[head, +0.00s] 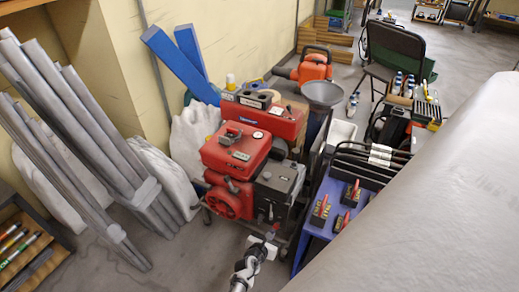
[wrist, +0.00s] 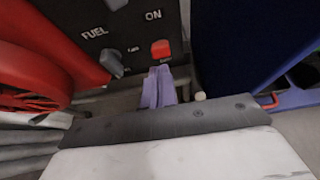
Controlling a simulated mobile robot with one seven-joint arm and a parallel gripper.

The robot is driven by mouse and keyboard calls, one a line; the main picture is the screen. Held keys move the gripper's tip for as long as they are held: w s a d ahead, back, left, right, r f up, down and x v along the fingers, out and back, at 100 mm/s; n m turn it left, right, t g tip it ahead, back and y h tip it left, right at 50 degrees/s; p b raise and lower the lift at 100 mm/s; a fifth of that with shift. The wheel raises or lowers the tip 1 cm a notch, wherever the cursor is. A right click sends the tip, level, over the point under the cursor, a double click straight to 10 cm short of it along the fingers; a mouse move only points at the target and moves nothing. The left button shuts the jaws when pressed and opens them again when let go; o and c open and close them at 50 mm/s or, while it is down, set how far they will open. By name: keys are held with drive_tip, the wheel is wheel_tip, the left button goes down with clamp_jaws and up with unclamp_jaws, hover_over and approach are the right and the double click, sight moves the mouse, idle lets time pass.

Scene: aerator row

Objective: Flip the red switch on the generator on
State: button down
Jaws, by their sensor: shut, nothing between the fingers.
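The generator is a red machine (head: 235,152) with a dark front panel (head: 283,178), standing near the middle of the head view. In the wrist view the panel (wrist: 135,35) bears a small red switch (wrist: 160,48) with the word ON above it. I cannot tell which way the switch is set. My gripper (wrist: 158,72) is shut and empty, its fingertips just below the red switch in the picture. I cannot tell whether they touch it. In the head view my gripper (head: 270,234) is low in front of the panel.
A grey FUEL lever (wrist: 112,62) is left of the switch. A red round housing (wrist: 35,80) is further left. A blue rack (head: 322,205) with red-handled items stands close on the right. Grey pipes (head: 75,120) lean at left; open floor lies between.

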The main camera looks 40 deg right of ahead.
drive_tip(key=p+v, duration=0.5)
drive_tip(key=v, duration=0.6)
drive_tip(key=shift+s+a+r+p, duration=0.15)
drive_tip(key=shift+a+p, duration=0.1)
drive_tip(key=shift+p, duration=0.1)
